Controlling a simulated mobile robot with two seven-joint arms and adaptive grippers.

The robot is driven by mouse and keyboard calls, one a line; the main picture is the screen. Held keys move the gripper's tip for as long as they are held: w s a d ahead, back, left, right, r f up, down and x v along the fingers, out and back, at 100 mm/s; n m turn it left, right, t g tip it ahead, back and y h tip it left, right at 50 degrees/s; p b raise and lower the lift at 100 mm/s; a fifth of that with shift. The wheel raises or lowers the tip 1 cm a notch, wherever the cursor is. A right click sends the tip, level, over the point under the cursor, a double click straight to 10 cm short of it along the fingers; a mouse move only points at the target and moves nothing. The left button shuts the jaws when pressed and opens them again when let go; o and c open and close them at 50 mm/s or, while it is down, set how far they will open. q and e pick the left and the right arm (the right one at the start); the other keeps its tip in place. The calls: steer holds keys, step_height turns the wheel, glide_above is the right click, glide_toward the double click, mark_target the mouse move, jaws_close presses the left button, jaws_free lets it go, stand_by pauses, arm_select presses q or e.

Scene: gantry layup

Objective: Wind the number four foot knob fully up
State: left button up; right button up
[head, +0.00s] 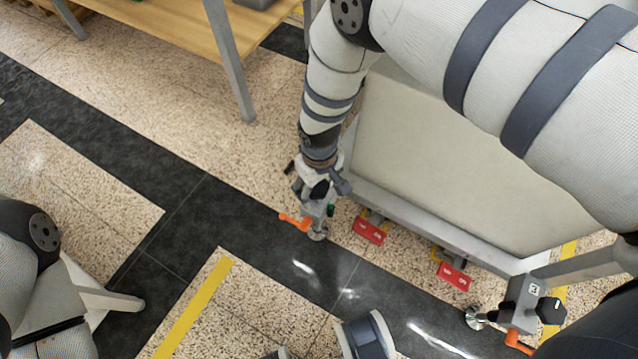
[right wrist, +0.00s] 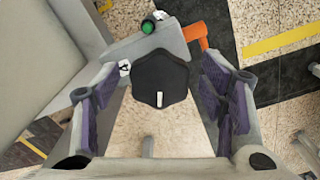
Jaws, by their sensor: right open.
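The number four foot knob (right wrist: 160,79) is black and lobed, with a white mark on its face, in the middle of the right wrist view. It sits on a grey foot housing with a small label (right wrist: 124,68), a green button (right wrist: 148,27) and an orange lever (right wrist: 195,35). My right gripper (head: 320,188) is open, with its purple-padded fingers on either side of the knob and visible gaps to it. In the head view the gripper largely hides the knob; the orange lever (head: 294,221) shows beside it. My left gripper is not in view.
The gantry's large pale panel (head: 440,165) stands right beside my right arm. Two red blocks (head: 370,230) (head: 454,276) sit along its lower edge. Another foot with a black knob (head: 551,310) is at lower right. A wooden table (head: 165,30) stands at upper left. Open floor lies left.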

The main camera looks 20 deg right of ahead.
steer(key=c, duration=1.2)
steer(key=shift+o, duration=0.2)
steer(key=shift+n, duration=0.3)
steer(key=n, duration=0.4)
steer(key=shift+w+d+n, duration=0.15)
steer(key=shift+d+n, duration=0.05)
steer(key=shift+n, duration=0.2)
steer(key=n, duration=0.5)
steer(key=shift+w+d+b, duration=0.15)
steer(key=shift+b, duration=0.25)
steer(key=shift+n, duration=0.4)
